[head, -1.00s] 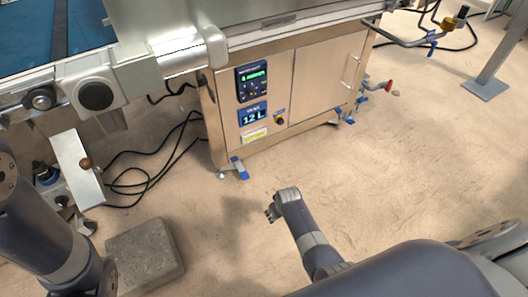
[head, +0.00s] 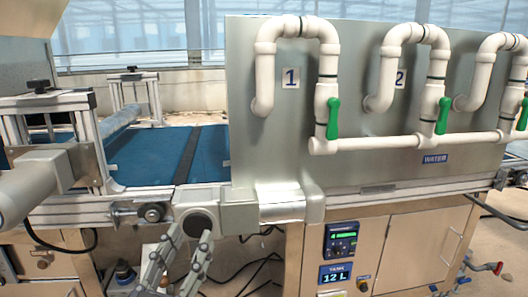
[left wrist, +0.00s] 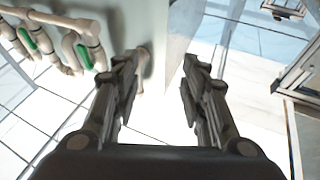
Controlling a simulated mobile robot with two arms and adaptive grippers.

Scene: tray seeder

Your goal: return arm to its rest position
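My left gripper (head: 189,240) is at the bottom of the head view, in front of the lower part of the seeder machine. My right arm and right gripper are not in either view now.
The steel panel (head: 350,165) carries white pipes with green valve handles (head: 333,118). A blue belt (head: 150,155) runs to the left. Below are a control display (head: 341,240) and steel cabinet doors (head: 425,245). Black cables lie on the floor.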

